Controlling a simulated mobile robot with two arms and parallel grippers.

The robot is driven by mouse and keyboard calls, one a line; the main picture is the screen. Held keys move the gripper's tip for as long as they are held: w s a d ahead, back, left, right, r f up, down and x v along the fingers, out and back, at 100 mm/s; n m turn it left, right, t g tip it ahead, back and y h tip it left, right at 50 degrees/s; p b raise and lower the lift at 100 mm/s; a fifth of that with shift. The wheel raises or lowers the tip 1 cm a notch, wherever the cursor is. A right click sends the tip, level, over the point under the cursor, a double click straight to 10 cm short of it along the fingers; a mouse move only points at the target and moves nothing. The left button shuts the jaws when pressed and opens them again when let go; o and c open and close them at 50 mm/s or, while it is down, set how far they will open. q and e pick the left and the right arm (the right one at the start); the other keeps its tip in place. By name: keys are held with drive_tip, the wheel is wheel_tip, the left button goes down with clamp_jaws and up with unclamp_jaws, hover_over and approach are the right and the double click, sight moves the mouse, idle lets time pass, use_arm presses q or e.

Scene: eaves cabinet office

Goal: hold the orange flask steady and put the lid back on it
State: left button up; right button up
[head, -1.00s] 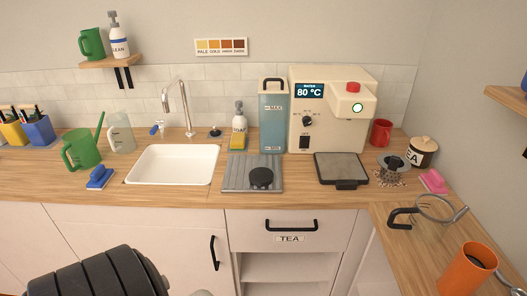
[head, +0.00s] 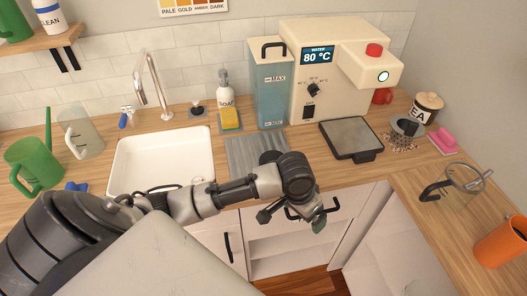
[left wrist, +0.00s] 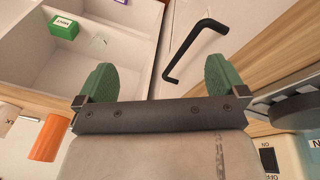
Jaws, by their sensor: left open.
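The orange flask (head: 503,243) stands on the right-hand wooden counter, partly cut off by the right edge of the head view. An orange cylinder, likely the flask, shows in the left wrist view (left wrist: 48,138). My left gripper (head: 292,216) is open and empty in front of the tea drawer, well left of the flask. Its green-padded fingers are spread in the left wrist view (left wrist: 160,80). My right gripper is not in view.
The water dispenser (head: 335,75), dark tray (head: 350,139) and pink sponge (head: 441,141) line the back. The drawer handle (left wrist: 190,48) is close to my left fingers.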

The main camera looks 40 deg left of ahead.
use_arm(q)
drive_tip(key=w+a+r+n, duration=0.1)
drive_tip(key=w+a+r, duration=0.1)
drive_tip(key=w+a+r+y, duration=0.1)
drive_tip(key=w+a+r, duration=0.1)
drive_tip(key=a, duration=0.1)
drive_tip(key=w+a+r+n+g, duration=0.1)
drive_tip(key=w+a+r, duration=0.1)
drive_tip(key=a+r, duration=0.1)
drive_tip(key=shift+a+n+y, duration=0.15)
drive_tip(key=shift+n+y, duration=0.15)
drive_tip(key=w+a+r+n, duration=0.2)
drive_tip(key=a+r+n, duration=0.1)
drive_tip(key=a+r, duration=0.3)
drive_tip(key=shift+w+a+g, duration=0.3)
drive_tip(key=shift+w+a, duration=0.1)
drive_tip(key=shift+a, duration=0.15)
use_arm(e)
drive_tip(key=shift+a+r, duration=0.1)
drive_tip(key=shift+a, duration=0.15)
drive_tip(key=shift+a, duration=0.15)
use_arm(q)
hover_over(274, 160)
wheel_tip(274, 160, down, 5)
drive_tip(key=shift+d+f+p, duration=0.1)
drive_tip(key=shift+p, duration=0.3)
drive_tip(key=shift+f, duration=0.25)
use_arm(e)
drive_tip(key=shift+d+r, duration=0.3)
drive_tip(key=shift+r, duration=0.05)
